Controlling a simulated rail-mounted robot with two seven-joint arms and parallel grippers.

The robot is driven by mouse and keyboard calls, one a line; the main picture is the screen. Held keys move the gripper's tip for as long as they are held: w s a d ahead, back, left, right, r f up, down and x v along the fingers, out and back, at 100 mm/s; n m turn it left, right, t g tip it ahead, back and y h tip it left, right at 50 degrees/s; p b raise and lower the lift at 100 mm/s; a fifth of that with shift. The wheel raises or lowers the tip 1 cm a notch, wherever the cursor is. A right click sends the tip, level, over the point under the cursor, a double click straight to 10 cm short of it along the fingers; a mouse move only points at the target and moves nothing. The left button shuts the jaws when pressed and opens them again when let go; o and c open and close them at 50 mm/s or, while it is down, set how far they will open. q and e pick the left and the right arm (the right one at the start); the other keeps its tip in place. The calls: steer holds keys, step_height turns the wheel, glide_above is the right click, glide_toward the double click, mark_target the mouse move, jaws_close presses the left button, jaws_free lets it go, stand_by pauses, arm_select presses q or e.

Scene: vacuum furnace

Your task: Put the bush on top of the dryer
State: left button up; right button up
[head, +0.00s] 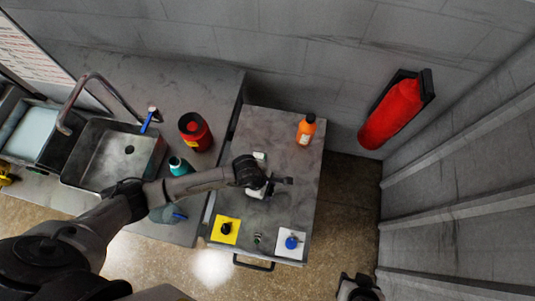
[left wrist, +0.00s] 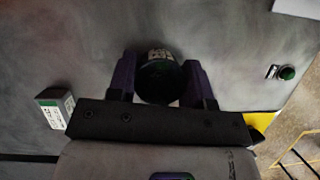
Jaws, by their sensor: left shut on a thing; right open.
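My left gripper (head: 282,183) is over the grey-topped unit with a front handle, which may be the dryer (head: 280,135). In the left wrist view its two fingers are shut on a dark round thing (left wrist: 160,82) with a pale label. This may be the bush, but I cannot tell for sure. The gripper hides most of it in the head view, and I cannot tell whether it touches the surface. My right gripper (head: 358,288) is open at the bottom edge of the head view, away from the unit.
An orange bottle (head: 306,129) stands at the back right of the unit. A yellow pad (head: 225,230), a small green-topped part (head: 257,239) and a white pad (head: 291,242) lie along its front. A small box (head: 260,156) sits behind my gripper. A red container (head: 195,132) stands left.

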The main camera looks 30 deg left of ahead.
arm_select(q)
steer(key=shift+f, duration=0.1)
steer(key=o, duration=1.2)
steer(key=shift+r, duration=0.25)
steer(key=v, duration=1.1)
steer(key=shift+r, duration=0.35)
